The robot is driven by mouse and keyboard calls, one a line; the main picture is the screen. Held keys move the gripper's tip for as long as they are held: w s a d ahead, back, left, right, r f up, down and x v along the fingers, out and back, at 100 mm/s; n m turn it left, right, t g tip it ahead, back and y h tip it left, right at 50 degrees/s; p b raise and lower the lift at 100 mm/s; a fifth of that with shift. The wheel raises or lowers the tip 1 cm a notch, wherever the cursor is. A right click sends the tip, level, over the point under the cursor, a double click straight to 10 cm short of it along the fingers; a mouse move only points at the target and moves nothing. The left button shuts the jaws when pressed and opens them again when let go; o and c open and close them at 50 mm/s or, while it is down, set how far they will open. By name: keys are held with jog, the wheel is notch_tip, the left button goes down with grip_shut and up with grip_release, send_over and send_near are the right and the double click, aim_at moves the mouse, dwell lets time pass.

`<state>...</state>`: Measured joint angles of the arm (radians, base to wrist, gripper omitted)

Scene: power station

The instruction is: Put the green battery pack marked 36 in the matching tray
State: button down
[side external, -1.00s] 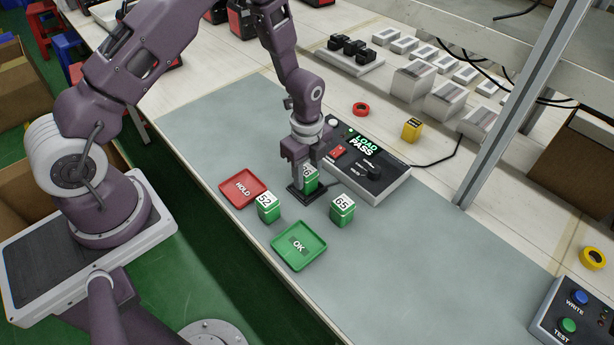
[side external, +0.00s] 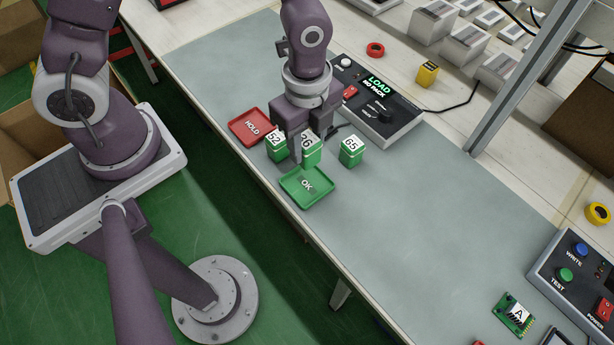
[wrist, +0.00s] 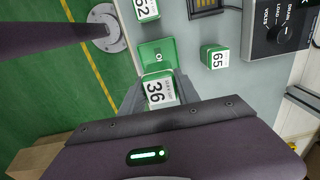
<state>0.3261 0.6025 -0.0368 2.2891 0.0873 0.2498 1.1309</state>
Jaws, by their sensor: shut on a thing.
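My gripper (side external: 308,142) is shut on the green battery pack marked 36 (side external: 311,152), which has a white label on top. In the side view the pack is upright near the back edge of the green OK tray (side external: 322,201); I cannot tell how high it is above the mat. The wrist view shows the pack (wrist: 159,90) between the fingers, with the OK tray (wrist: 150,48) just beyond it. The red HOLD tray (side external: 254,122) lies to the left. The load tester (side external: 385,113) behind now reads "LOAD NO PACK".
Pack 52 (side external: 273,150) stands close on the left of my gripper, and pack 65 (side external: 351,151) on the right.

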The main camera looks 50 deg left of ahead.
notch_tip(320, 180, down, 9)
jog(key=shift+f, duration=0.15)
jog(key=c, duration=0.9)
grip_release()
jog(key=shift+f, duration=0.15)
